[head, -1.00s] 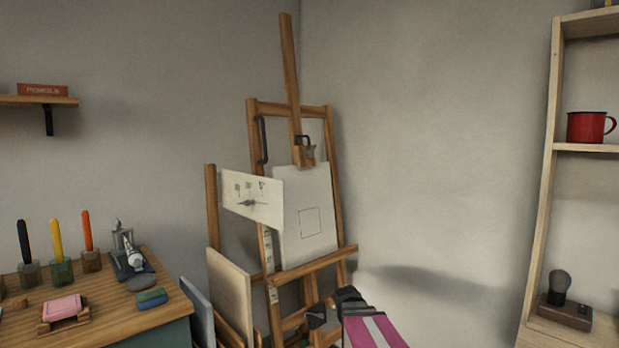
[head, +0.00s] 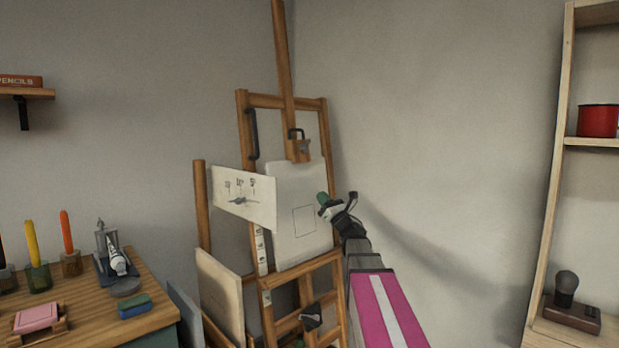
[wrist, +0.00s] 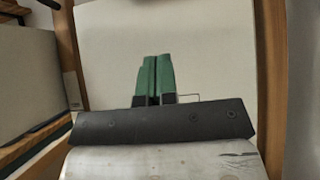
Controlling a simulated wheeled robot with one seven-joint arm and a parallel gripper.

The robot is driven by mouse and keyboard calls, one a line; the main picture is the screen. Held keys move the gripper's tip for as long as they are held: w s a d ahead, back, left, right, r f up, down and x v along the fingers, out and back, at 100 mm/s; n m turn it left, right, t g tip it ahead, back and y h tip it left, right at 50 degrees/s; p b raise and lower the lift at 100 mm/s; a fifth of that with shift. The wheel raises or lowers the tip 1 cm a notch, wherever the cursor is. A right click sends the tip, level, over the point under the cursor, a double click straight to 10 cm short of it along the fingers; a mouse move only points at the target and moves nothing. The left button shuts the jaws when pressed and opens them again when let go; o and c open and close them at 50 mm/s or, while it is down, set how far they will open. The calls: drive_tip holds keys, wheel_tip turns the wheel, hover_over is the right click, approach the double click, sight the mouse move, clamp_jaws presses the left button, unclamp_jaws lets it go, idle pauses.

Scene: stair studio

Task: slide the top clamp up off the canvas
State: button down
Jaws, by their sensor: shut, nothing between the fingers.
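The top clamp (head: 298,150) is a wooden block with a dark handle on the easel's central mast. It sits at the top edge of the white canvas (head: 290,190), which has a small square drawn on it. My gripper (head: 323,204) is in front of the canvas's right side, lower than the clamp and apart from it. In the wrist view its green fingers (wrist: 155,78) are together with nothing between them, and the pale canvas (wrist: 190,40) fills the background. The clamp cannot be made out in the wrist view.
The wooden easel (head: 242,120) stands by the room corner, with a sketch sheet (head: 243,205) at its left. A shelf unit (head: 553,170) with a red mug (head: 597,120) is at the right. The wall between is bare.

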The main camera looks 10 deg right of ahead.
sight(307, 144)
drive_tip(key=x, duration=1)
drive_tip(key=shift+d, duration=0.1)
wheel_tip(307, 144, up, 2)
drive_tip(key=shift+w+r, duration=0.1)
drive_tip(key=shift+r, duration=0.85)
drive_tip(key=shift+w, duration=0.1)
drive_tip(key=r, duration=0.7)
drive_tip(key=w+a+r, duration=0.1)
drive_tip(key=r, duration=0.3)
drive_tip(key=shift+w+a, duration=0.1)
drive_tip(key=shift+w, duration=0.05)
drive_tip(key=shift+f, duration=0.1)
